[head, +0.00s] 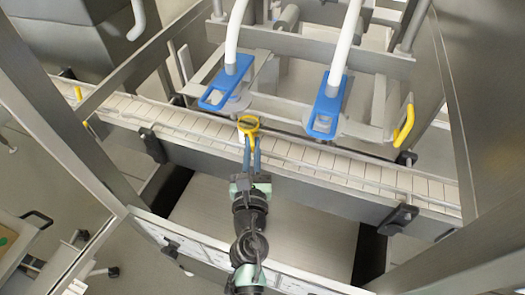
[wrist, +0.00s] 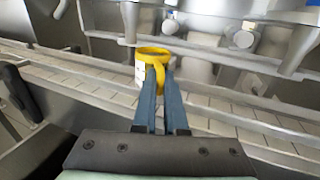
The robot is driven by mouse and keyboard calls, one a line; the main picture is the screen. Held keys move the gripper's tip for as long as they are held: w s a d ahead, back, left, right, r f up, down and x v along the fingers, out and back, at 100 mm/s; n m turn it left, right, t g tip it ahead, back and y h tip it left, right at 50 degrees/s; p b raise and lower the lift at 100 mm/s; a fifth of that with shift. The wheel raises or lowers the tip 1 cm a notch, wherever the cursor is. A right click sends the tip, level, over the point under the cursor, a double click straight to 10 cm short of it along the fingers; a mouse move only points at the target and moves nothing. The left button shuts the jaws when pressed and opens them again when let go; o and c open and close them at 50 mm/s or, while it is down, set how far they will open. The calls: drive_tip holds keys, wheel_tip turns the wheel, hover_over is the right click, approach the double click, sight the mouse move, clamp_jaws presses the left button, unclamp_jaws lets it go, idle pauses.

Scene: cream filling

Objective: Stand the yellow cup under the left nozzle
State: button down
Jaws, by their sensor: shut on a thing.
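The yellow cup (head: 248,122) is at the end of my gripper (head: 251,141), over the tiled conveyor, between the two nozzles. In the wrist view my gripper (wrist: 157,75) is shut on the handle of the yellow cup (wrist: 153,51), whose rim faces up. I cannot tell whether the cup's base touches the conveyor. The left nozzle (head: 236,104) hangs under a blue bracket with a white hose, up and left of the cup in the head view. The right nozzle (head: 318,123) hangs under a second blue bracket, to the right.
The conveyor (head: 330,162) runs across the scene with thin guide rails along it. A steel frame stands behind it. Yellow hooked handles (head: 404,126) are at the right and far left. Dark clamps (head: 152,146) sit on the conveyor's near side.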

drive_tip(key=shift+w+a+b, duration=0.25)
drive_tip(key=shift+w+a, duration=0.05)
drive_tip(key=shift+a, duration=0.55)
drive_tip(key=shift+w+a+b, duration=0.25)
drive_tip(key=shift+a, duration=0.6)
drive_tip(key=shift+f, duration=0.15)
drive_tip(key=c, duration=0.9)
unclamp_jaws()
drive_tip(key=shift+s, duration=0.1)
drive_tip(key=s+b, duration=0.1)
drive_tip(key=s, duration=1.2)
drive_tip(key=shift+d, duration=0.15)
